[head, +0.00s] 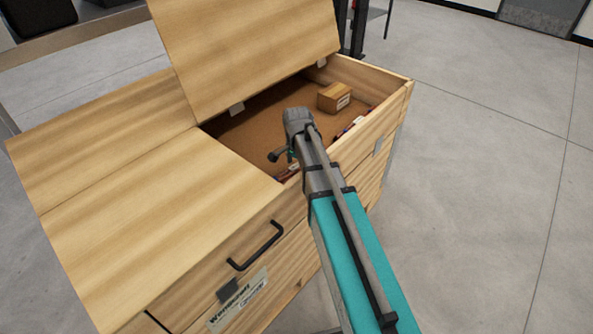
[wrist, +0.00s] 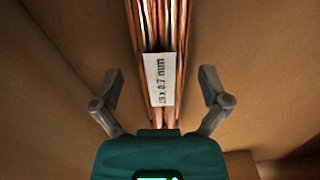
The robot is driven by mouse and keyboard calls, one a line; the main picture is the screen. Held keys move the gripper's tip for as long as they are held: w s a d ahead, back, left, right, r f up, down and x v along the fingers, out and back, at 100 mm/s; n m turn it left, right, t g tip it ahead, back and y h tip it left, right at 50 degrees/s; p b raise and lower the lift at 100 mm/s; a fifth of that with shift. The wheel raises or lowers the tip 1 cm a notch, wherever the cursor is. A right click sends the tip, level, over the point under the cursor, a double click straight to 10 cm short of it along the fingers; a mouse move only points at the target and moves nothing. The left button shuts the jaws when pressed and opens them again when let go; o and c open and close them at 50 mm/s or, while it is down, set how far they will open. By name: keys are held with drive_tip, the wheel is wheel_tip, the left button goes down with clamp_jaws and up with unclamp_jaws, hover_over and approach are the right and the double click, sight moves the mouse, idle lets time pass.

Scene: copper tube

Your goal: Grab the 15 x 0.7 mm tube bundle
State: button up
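The copper tube bundle (wrist: 160,32) runs lengthwise up the middle of the wrist view. Its white label (wrist: 158,79) reads 15 x 0.7 mm. My gripper (wrist: 160,88) is open, with one finger on each side of the bundle and a clear gap on both sides. In the head view my arm reaches into the open compartment of the wooden chest, and my gripper (head: 280,156) is mostly hidden. Reddish pieces with pale labels (head: 350,128) show along the front wall, on both sides of my arm. The arm hides what lies between them.
The wooden chest (head: 110,190) has its lid (head: 245,50) raised behind the compartment. A small cardboard box (head: 334,97) sits in the far right part of the compartment. The compartment's front wall (head: 385,110) runs close under my arm. The brown floor (head: 245,130) at left is bare.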

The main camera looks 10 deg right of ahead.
sight(297, 165)
clamp_jaws()
drive_tip(key=shift+r, duration=0.2)
idle(0.3)
wheel_tip(297, 165, up, 10)
drive_tip(key=p, duration=1)
drive_tip(key=shift+f, duration=0.25)
idle(0.3)
